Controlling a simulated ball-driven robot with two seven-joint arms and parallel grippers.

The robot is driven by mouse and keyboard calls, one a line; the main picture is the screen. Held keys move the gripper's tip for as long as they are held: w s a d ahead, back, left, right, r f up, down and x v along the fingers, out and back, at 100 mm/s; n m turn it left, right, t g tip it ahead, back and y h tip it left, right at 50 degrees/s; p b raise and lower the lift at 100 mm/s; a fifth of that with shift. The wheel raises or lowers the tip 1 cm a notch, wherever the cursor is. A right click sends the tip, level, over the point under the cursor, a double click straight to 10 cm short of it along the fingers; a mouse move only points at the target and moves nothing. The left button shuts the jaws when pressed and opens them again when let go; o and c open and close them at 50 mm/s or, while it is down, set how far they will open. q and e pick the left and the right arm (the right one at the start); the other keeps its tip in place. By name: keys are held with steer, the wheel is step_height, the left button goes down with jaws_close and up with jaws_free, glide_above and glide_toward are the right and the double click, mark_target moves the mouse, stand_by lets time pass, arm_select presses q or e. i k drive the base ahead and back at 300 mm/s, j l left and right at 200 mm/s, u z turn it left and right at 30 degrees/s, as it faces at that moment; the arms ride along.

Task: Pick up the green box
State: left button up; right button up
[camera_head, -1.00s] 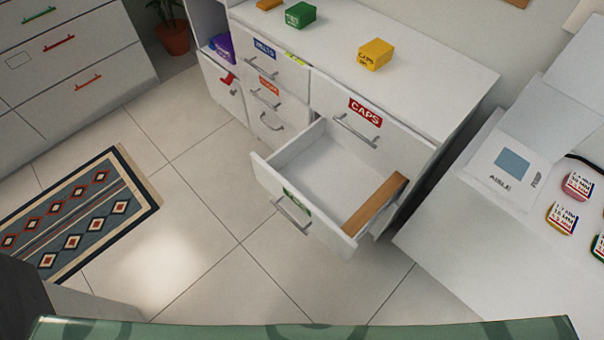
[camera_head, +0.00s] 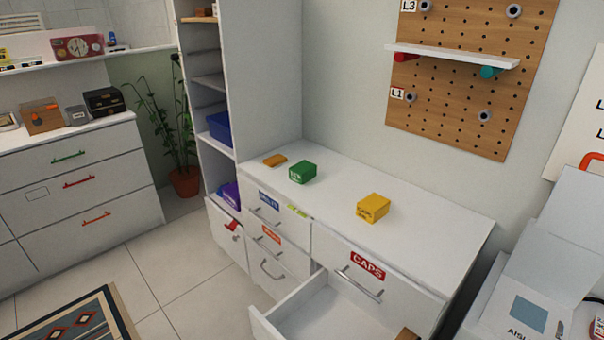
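The green box (camera_head: 302,172) sits on the white top of the drawer cabinet (camera_head: 330,215), toward its back left. It has a small pale label on its front side. A yellow box (camera_head: 372,207) stands on the same top, to the right and nearer. A flat orange-brown piece (camera_head: 274,160) lies just left of the green box. Neither of my grippers is in view.
A lower drawer (camera_head: 300,310) is pulled open below the CAPS drawer (camera_head: 360,275). A tall shelf unit (camera_head: 265,80) stands left of the cabinet top. A pegboard (camera_head: 470,90) with a small white shelf (camera_head: 452,56) hangs behind. Tiled floor (camera_head: 160,275) lies open at left.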

mark_target(302, 172)
steer(key=i+j+z, duration=0.1)
steer(key=z, duration=0.7)
steer(key=i+j+z, duration=0.1)
steer(key=j+z, duration=0.6)
steer(key=j, duration=0.15)
steer(key=j+z, duration=0.3)
steer(key=j, duration=0.2)
